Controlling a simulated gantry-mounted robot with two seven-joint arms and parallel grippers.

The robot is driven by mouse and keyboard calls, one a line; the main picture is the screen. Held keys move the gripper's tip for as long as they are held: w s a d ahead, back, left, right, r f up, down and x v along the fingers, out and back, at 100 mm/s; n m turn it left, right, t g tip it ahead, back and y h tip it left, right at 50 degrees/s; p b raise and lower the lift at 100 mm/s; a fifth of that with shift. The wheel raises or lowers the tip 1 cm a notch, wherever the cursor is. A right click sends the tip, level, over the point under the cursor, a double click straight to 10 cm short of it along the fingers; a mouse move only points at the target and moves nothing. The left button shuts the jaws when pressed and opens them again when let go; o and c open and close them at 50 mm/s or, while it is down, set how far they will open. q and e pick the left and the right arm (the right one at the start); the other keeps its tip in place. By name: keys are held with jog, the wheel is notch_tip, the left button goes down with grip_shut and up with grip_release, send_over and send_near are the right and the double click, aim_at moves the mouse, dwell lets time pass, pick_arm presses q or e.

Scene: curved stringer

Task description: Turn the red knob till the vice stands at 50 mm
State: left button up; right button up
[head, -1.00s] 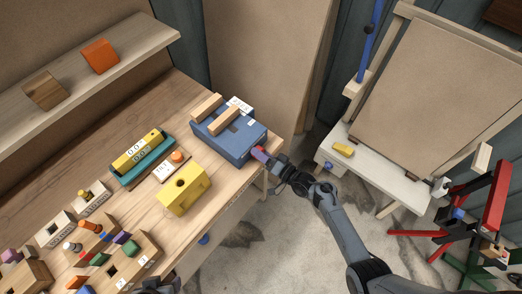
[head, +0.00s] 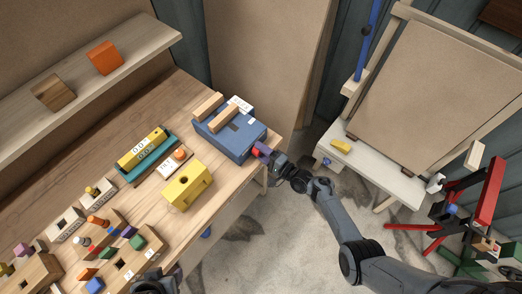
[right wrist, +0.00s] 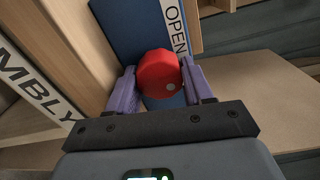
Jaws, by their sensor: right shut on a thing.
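The blue vice (head: 235,138) stands at the right end of the wooden bench, with two light wooden jaw bars (head: 222,112) on top and a white label (head: 241,104) behind them. Its reading is too small to make out in the head view. The red knob (right wrist: 158,73) is on the vice's near right end. My right gripper (right wrist: 158,88) is shut on it, with a purple finger on each side. In the head view my right gripper (head: 262,152) partly hides the knob. My left gripper (head: 155,284) is at the bottom edge, its fingers not clearly visible.
A yellow block with a hole (head: 187,185) stands left of the vice. Several coloured pegs and wooden blocks crowd the bench's lower left. A shelf (head: 130,55) runs above the bench's back. Open floor (head: 265,235) lies in front.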

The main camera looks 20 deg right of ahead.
dwell(0.3)
jog(key=o, duration=0.9)
jog(key=shift+o, duration=0.6)
jog(key=shift+f, duration=0.1)
jog(key=shift+f, duration=0.15)
